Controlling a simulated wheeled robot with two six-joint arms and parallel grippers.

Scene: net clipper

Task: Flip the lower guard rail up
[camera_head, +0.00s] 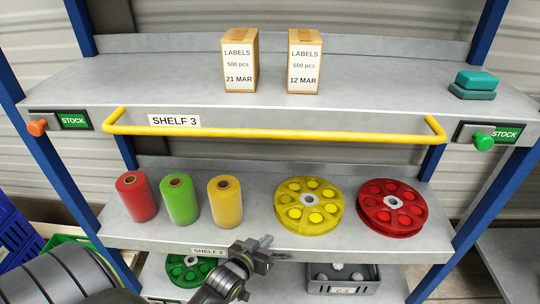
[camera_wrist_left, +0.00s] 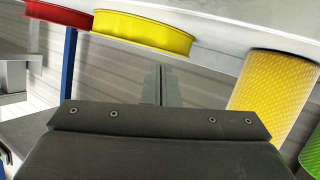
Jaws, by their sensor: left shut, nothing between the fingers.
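A yellow guard rail (camera_head: 280,135) runs across the front of the upper shelf in the head view, its bar level with the shelf's lower front edge and its short arms bent back at both ends. It is the only rail I see, so I cannot tell from these frames whether it is the lower one. My left gripper (camera_head: 266,243) is in front of the lower shelf's front edge, below and apart from the rail. It is shut and empty. Its fingers also show in the left wrist view (camera_wrist_left: 160,85). My right gripper is not in view.
The upper shelf (camera_head: 150,75) bears two label boxes (camera_head: 240,60) and teal blocks (camera_head: 474,84). An orange knob (camera_head: 37,128) and a green knob (camera_head: 483,141) flank the rail. The lower shelf holds thread spools (camera_head: 180,200) and two reels (camera_head: 309,206). A grey bin (camera_head: 345,280) stands below.

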